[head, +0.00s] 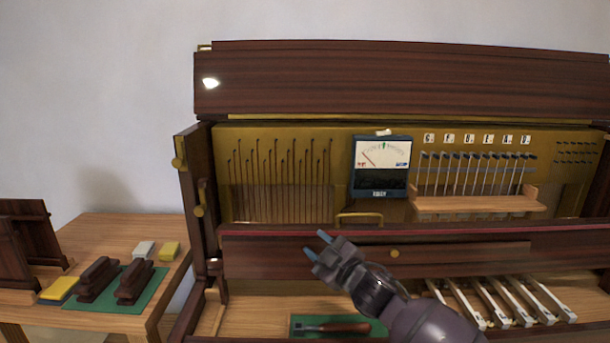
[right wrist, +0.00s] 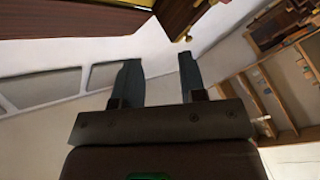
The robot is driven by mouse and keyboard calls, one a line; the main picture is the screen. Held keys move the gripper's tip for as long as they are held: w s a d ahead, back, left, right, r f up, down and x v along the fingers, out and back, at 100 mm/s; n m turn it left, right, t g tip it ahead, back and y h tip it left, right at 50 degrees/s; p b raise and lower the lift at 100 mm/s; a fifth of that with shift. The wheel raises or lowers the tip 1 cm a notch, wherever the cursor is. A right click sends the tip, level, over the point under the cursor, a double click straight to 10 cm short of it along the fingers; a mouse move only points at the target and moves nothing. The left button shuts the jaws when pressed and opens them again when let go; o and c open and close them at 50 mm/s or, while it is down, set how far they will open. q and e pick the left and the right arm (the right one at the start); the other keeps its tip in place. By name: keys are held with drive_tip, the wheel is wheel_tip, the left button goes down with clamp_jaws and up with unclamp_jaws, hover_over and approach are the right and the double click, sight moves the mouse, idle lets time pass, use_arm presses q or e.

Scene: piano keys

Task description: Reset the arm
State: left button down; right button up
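My right gripper (head: 317,245) is raised in front of the piano's lower wooden rail (head: 470,256), near the middle of the head view. Its two blue-grey fingertips point up and to the left, with a gap between them. The right wrist view also shows the right gripper (right wrist: 158,76) with its fingers apart and nothing between them. My left gripper is in neither view.
The opened piano (head: 400,82) holds a dial meter (head: 383,154) and several keys (head: 510,303) at lower right. A screwdriver (head: 345,327) lies on a green mat (head: 378,327) below my arm. A side table (head: 120,228) at left carries brown blocks and yellow pieces.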

drive_tip(key=s+d+f+m+g+h, duration=0.1)
drive_tip(key=s+d+f+m+h, duration=0.3)
drive_tip(key=s+d+f, duration=0.4)
drive_tip(key=s+d+f+m+g+h+p, duration=0.1)
drive_tip(key=s+d+f+m, duration=0.5)
drive_tip(key=s, duration=1.4)
drive_tip(key=s+d+f+m+g+h+p, duration=0.1)
drive_tip(key=s+d+f+m+h, duration=0.3)
drive_tip(key=s+d+f, duration=0.6)
drive_tip(key=s+f+g+h, duration=0.1)
drive_tip(key=s+f+h, duration=0.1)
drive_tip(key=s, duration=0.3)
drive_tip(key=shift+f+m+h, duration=0.3)
drive_tip(key=shift+f+m, duration=0.1)
drive_tip(key=shift+f, duration=0.05)
